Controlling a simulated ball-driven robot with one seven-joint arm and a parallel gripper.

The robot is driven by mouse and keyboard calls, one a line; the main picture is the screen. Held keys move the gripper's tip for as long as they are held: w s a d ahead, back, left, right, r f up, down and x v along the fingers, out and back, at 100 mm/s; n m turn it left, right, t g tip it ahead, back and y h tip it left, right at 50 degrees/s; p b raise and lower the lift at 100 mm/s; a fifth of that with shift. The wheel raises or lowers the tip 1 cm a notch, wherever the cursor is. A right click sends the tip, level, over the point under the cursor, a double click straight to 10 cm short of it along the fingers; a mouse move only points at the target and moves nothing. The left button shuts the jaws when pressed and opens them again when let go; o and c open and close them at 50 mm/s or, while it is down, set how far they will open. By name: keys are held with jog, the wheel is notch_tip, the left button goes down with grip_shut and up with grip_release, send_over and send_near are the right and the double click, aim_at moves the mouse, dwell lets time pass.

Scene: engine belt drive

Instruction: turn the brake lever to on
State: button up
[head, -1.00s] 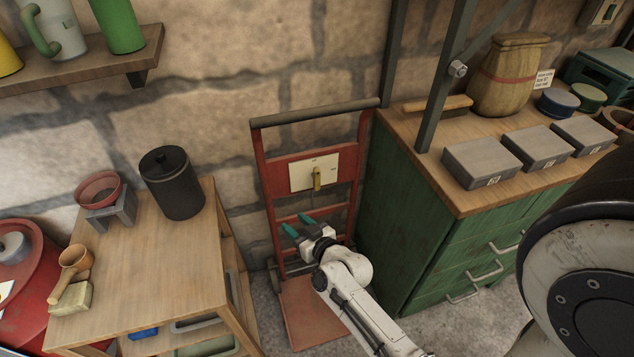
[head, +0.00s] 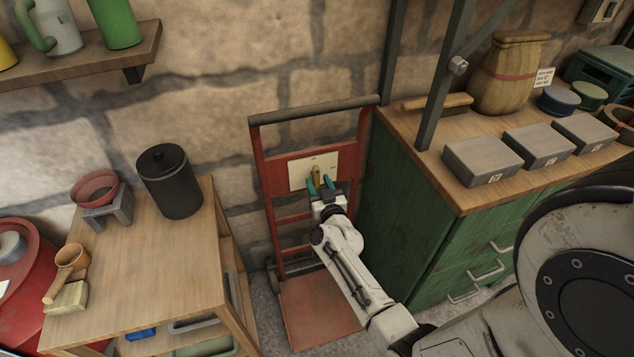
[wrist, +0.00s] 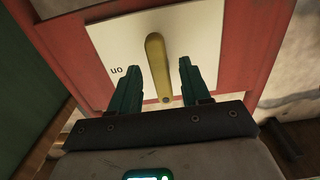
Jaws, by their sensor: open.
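The brake lever (head: 317,173) is a yellow handle on a cream plate (head: 298,176) fixed to the red hand truck (head: 272,177). In the wrist view the lever (wrist: 156,62) stands nearly in line with my fingers, and the word "on" shows upside down on the plate at its left. My gripper (head: 320,183) is open, with its green fingers at the plate's lower part. In the wrist view my gripper (wrist: 157,78) has one finger on each side of the lever, with gaps visible on both sides. Whether the fingertips touch the plate I cannot tell.
A green cabinet (head: 420,235) stands close on the right, with grey blocks (head: 483,160) on top. A wooden table (head: 150,255) with a black canister (head: 170,182) stands on the left. A stone wall is behind the hand truck.

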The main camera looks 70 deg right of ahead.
jog(key=shift+x, duration=0.95)
jog(key=shift+a, duration=0.1)
grip_shut()
